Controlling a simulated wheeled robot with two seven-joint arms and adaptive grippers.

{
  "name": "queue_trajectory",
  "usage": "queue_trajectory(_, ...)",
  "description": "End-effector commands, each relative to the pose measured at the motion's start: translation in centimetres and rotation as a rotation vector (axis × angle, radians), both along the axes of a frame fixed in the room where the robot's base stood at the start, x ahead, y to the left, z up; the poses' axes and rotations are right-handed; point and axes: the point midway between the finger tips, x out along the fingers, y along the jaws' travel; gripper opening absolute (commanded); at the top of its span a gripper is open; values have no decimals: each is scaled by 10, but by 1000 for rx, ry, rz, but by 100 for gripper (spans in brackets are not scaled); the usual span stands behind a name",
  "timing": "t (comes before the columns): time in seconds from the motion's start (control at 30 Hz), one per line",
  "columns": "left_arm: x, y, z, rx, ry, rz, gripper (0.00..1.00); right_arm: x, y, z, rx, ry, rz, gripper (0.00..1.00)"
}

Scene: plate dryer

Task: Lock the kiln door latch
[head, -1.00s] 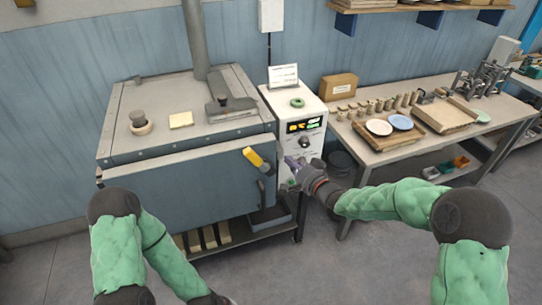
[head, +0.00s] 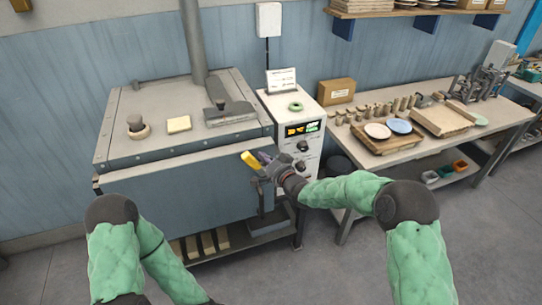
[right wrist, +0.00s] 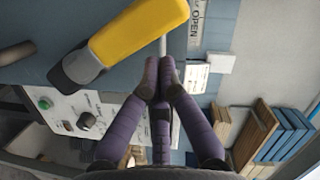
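The kiln (head: 180,208) is a grey-blue metal box on the left, with its front door face closed as far as I can see. Its latch handle has a yellow grip (head: 249,160) near the door's upper right corner, tilted up and to the left. In the right wrist view the yellow grip (right wrist: 140,35) with its dark grey end is large at upper left. My right gripper (head: 266,160) is just right of the grip. In the wrist view its purple fingertips (right wrist: 158,75) are together and empty, apart from the grip. My left gripper is out of view.
A white control box (head: 307,150) stands right of the kiln. A label reading OPEN (right wrist: 197,22) shows beside the grip. A worktable (head: 350,165) with plates and boards is to the right. Floor in front is clear.

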Motion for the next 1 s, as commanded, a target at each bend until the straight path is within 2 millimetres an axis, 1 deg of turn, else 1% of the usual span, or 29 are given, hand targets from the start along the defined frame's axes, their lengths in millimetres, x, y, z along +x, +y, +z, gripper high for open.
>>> queue_trajectory(0.1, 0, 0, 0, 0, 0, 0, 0, -1, 3, -2, 0, 0, 0, 0)
queue_trajectory(0.47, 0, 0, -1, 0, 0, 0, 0, -1, 3, -2, -3, -1, 0, 0)
queue_trajectory(1.0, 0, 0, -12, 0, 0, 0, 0, -4, 12, -3, -90, -31, 0, 0)
